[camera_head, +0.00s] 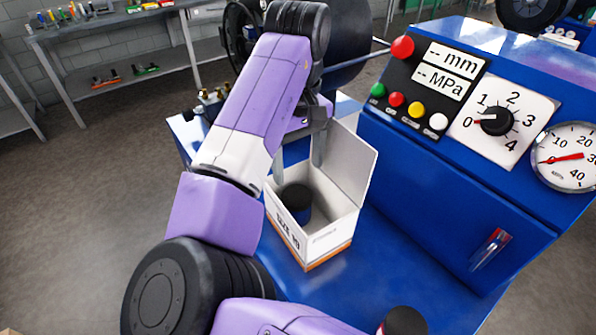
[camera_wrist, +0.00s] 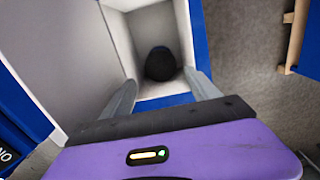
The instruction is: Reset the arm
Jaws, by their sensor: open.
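My gripper (camera_head: 300,152) is above the open white box, fingers pointing down, apart and empty. In the wrist view my gripper (camera_wrist: 165,95) shows its two fingers spread on either side of the box opening. A dark round object (camera_wrist: 160,64) lies in the box below the fingers. In the head view the same dark cylinder (camera_head: 296,197) with a blue band stands inside the box. My purple arm reaches across from the lower left and hides part of the crimping machine behind it.
The white box (camera_head: 320,239) with an orange lower edge sits on the blue machine's ledge (camera_head: 390,262), its flap raised at right. The control panel with buttons, a dial (camera_head: 496,121) and a gauge (camera_head: 568,157) stands at right. Another dark cylinder (camera_head: 404,321) is at the bottom. A workbench (camera_head: 110,25) stands at back left.

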